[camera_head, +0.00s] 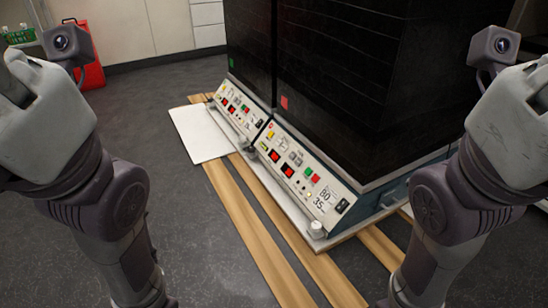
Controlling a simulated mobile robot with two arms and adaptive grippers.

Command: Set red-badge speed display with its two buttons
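The red badge (284,102) is on the dark front of the nearer shaker bioreactor (345,80). Below it, a sloped pale control panel (302,160) faces me. It bears two small dark displays with red digits, an upper display (274,155) and a lower display (288,170); the digits are too small to read. A green button (309,171) and a red button (315,178) sit to their right. Small controls near the displays are too small to identify. My two arms rise at the left and right edges, away from the panel. Neither gripper's fingers show.
A second unit with a green badge (231,63) and its own panel (238,108) adjoins on the left. A white sheet (202,133) lies by it. Wooden slats (250,220) run under the units. A red container (88,60) stands at far left.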

